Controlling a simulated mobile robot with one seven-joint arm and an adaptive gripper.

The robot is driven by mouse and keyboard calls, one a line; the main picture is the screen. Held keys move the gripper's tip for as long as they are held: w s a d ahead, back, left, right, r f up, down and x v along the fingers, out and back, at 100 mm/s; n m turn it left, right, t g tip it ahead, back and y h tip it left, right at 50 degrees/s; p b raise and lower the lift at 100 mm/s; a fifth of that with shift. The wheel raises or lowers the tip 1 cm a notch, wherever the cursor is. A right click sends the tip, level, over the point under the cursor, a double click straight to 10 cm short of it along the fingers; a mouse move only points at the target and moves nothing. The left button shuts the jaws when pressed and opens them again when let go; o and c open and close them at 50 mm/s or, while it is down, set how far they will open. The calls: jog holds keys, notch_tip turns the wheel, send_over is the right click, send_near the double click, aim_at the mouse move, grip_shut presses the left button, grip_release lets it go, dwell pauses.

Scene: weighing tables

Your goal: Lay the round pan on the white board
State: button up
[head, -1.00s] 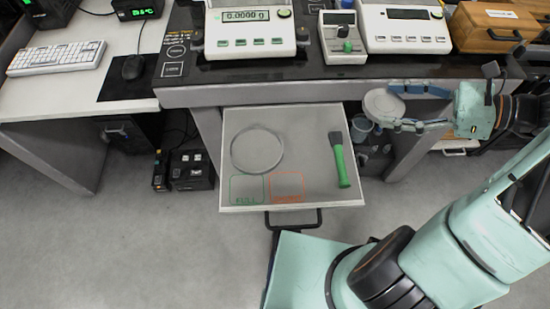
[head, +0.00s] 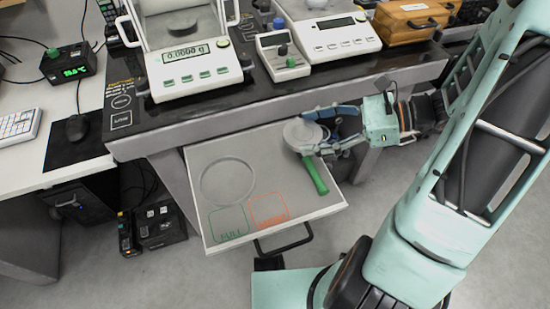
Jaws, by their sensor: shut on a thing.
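The round pan (head: 298,132) is a pale grey disc in the head view. My gripper (head: 313,134) is shut on its right side. The pan appears over the back right part of the pull-out white board (head: 269,172), overlapping the top of a green-handled tool there. It seems to be above the board; the exact gap cannot be told. The board carries a round grey outline (head: 228,201) at left and green and orange rectangles at the front.
The green-handled tool (head: 316,176) lies on the board's right side. Balances (head: 184,62) stand on the dark counter behind. A black handle (head: 284,243) juts from the board's front. The board's middle is bare.

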jog(key=b, duration=0.2)
send_over(279, 158)
jog(key=d, duration=0.1)
jog(key=f, duration=0.5)
jog(key=shift+s+d+f, duration=0.15)
jog(key=shift+s+f, duration=0.05)
jog(key=shift+f, duration=0.05)
jog(key=f, duration=0.1)
jog(key=a+f+b, duration=0.1)
jog(key=f, duration=0.1)
jog(key=f+b, duration=0.1)
jog(key=shift+w+a+f, duration=0.15)
jog(key=shift+w+f, duration=0.1)
jog(key=shift+f, duration=0.1)
jog(key=shift+r, duration=0.1)
jog(key=o, duration=0.8)
jog(key=shift+f, duration=0.2)
jog(key=o, duration=0.4)
